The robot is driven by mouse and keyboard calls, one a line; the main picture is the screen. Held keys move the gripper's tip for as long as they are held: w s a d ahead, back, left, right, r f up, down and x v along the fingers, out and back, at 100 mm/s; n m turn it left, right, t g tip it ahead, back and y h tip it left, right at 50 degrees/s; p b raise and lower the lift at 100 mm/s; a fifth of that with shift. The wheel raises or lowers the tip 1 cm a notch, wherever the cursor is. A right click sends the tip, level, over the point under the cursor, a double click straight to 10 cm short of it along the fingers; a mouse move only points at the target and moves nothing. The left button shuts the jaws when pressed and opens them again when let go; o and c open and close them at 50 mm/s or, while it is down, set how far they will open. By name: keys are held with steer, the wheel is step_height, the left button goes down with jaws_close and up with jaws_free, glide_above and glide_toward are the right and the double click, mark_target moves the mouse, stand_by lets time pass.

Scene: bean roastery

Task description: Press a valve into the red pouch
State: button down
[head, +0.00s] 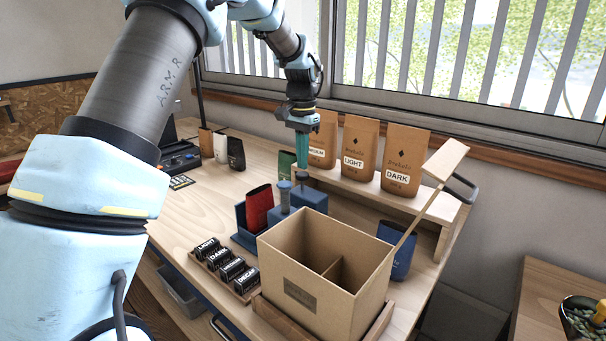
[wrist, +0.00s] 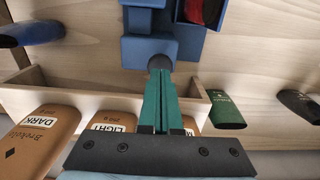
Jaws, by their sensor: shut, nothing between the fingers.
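The red pouch (head: 259,208) stands upright in a blue holder (head: 243,236) on the bench. In the wrist view the red pouch (wrist: 194,10) shows at the top edge, inside a dark blue frame. My gripper (head: 303,163) points down with its teal fingers shut and empty, right above a dark grey knob (head: 301,176) on a blue block (head: 308,198). In the wrist view the fingertips of my gripper (wrist: 160,78) end at the grey knob (wrist: 160,61); I cannot tell whether they touch. A grey-blue post (head: 284,196) stands beside the pouch. I cannot make out a valve.
A cardboard box (head: 318,260) with an open lid flap stands in front right. A tray of labelled black blocks (head: 228,265) lies left of it. Brown pouches (head: 360,158) line the back shelf. A blue pouch (head: 402,258), green pouch (head: 286,163) and black pouch (head: 236,153) stand around.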

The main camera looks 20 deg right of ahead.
mark_target(302, 174)
steer(key=shift+f, duration=0.15)
steer(key=shift+f+b, duration=0.95)
steer(key=shift+f, duration=0.9)
steer(key=shift+r, duration=0.1)
step_height(302, 174, up, 6)
steer(key=p, duration=0.5)
stand_by(0.4)
